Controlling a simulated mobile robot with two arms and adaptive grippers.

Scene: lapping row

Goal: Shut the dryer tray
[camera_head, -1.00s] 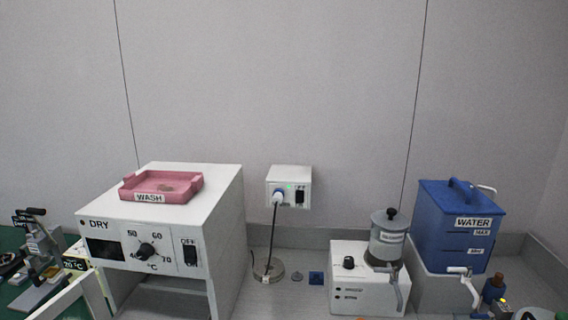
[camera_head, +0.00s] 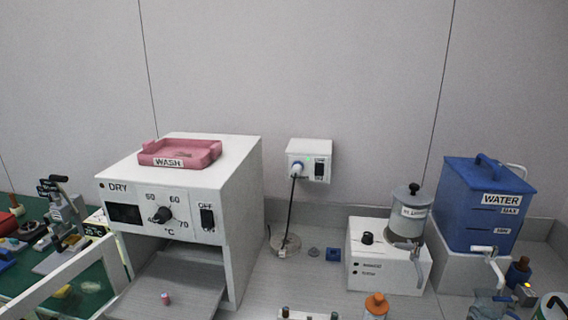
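The white dryer (camera_head: 226,187) labelled DRY stands left of centre, with a dark display, a temperature knob (camera_head: 162,214) and a rocker switch (camera_head: 207,217) on its front. Below the panel is an open bay. A flat grey tray (camera_head: 190,279) reaches forward out of this bay, so the dryer tray is out. A small pink piece (camera_head: 166,298) is on the tray. The tray's front edge is cut off or hard to make out at the bottom of the picture. Neither of my grippers is in view.
A pink WASH tray (camera_head: 205,156) sits on the dryer. A pale frame (camera_head: 62,287) stands left of the tray, by a green mat.

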